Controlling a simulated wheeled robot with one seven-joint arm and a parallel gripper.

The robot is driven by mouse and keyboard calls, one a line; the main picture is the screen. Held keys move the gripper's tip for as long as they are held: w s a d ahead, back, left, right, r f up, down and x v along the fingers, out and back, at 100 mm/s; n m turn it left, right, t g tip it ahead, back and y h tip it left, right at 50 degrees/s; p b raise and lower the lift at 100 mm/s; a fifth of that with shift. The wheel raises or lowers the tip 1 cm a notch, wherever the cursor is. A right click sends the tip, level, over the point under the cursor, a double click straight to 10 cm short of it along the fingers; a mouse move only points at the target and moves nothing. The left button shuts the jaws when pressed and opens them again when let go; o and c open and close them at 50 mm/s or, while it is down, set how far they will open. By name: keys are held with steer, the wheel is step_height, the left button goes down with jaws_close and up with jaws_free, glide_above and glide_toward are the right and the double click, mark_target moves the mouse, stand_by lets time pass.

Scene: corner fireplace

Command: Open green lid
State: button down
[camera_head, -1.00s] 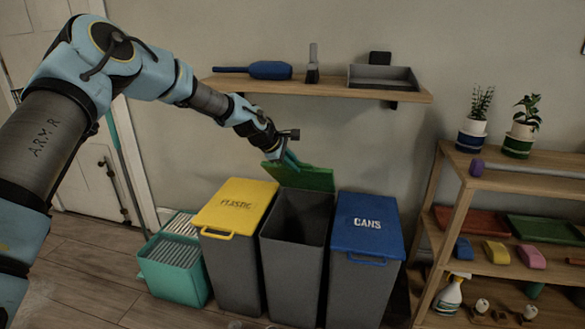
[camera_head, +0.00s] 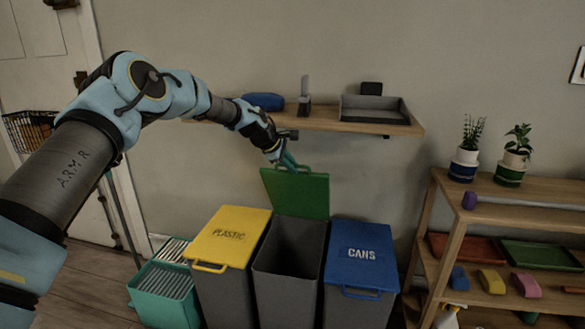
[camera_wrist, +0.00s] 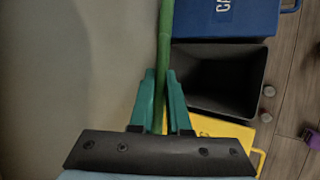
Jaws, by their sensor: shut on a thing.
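The green lid (camera_head: 298,193) stands raised, close to upright, at the back of the middle grey bin (camera_head: 285,270). The bin's mouth is uncovered and its dark inside shows. My gripper (camera_head: 288,163) is at the lid's top edge, shut on the lid near its handle. In the wrist view the lid (camera_wrist: 166,45) shows edge-on as a thin green strip between the two teal fingers of my gripper (camera_wrist: 160,100). The open bin (camera_wrist: 215,78) lies to the right of the lid there.
The yellow-lidded PLASTIC bin (camera_head: 231,235) stands left and the blue-lidded CANS bin (camera_head: 361,255) right. A wall shelf (camera_head: 350,124) with a grey tray (camera_head: 375,109) is above, close to my gripper. A teal crate (camera_head: 165,285) stands at far left, a wooden rack (camera_head: 520,240) at right.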

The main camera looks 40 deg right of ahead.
steer(key=c, duration=0.9)
jaws_free()
steer(key=b+v, duration=0.2)
steer(key=v, duration=0.8)
steer(key=shift+w+a+r, duration=0.1)
steer(key=shift+a+r, duration=0.1)
steer(key=shift+a, duration=0.15)
